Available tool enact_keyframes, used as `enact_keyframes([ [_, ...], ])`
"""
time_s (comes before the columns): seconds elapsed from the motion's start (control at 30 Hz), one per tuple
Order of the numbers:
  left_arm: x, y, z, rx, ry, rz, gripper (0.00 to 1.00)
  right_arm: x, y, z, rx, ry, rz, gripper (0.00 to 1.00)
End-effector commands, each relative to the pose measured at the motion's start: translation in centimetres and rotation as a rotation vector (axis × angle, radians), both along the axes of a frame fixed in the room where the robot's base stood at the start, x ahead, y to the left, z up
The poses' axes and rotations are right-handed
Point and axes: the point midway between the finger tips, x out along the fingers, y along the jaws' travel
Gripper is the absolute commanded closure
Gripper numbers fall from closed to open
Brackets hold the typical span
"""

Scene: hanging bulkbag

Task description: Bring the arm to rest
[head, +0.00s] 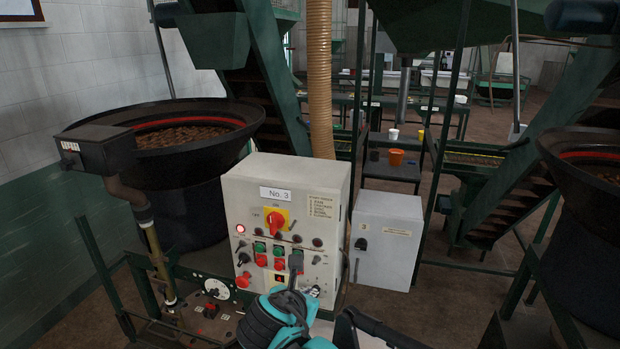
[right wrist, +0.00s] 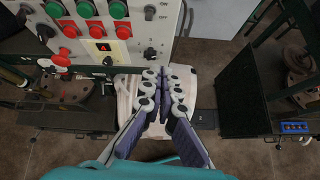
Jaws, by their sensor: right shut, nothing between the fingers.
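My right gripper (head: 297,262) is in front of the lower part of the grey control box (head: 240,190) marked No. 3. In the right wrist view its fingers (right wrist: 161,78) are together with nothing between them, beside the panel's lower edge. The panel carries a red rotary switch on a yellow plate (head: 275,221), green buttons (head: 260,247), red buttons (head: 262,260) and a lit red lamp (head: 240,228). My left gripper is not in view.
A smaller grey cabinet (head: 388,235) stands right of the box. A large black bowl (head: 190,160) stands at left, another (head: 590,170) at right. An orange pot (head: 396,156) sits on a dark table behind. Green steel frames and stairs surround the area.

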Motion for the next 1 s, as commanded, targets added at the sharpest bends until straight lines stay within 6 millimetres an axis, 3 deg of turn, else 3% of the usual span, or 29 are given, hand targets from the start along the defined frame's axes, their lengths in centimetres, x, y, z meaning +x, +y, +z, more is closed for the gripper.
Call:
enact_keyframes([
  [0.03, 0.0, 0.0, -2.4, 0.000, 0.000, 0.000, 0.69, -0.5, -1.9, -2.9, 0.083, 0.002, -0.075, 1.00],
  [0.3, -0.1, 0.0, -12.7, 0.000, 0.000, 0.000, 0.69, -6.4, -12.2, -17.7, 0.834, -0.033, -0.762, 1.00],
  [0.43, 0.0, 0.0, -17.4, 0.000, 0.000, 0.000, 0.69, -9.8, -15.5, -24.7, 1.203, -0.084, -1.142, 1.00],
  [0.6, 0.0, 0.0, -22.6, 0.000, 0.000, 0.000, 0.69, -13.5, -17.9, -32.3, 1.626, -0.167, -1.597, 1.00],
  [0.7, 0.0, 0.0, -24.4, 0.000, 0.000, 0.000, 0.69, -14.9, -18.5, -35.1, 1.801, -0.207, -1.791, 1.00],
  [0.8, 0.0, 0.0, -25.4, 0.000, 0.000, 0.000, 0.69, -15.7, -18.8, -36.6, 1.908, -0.232, -1.913, 1.00],
  [1.0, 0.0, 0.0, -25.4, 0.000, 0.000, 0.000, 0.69, -16.0, -18.8, -37.0, 1.968, -0.245, -1.979, 1.00],
])
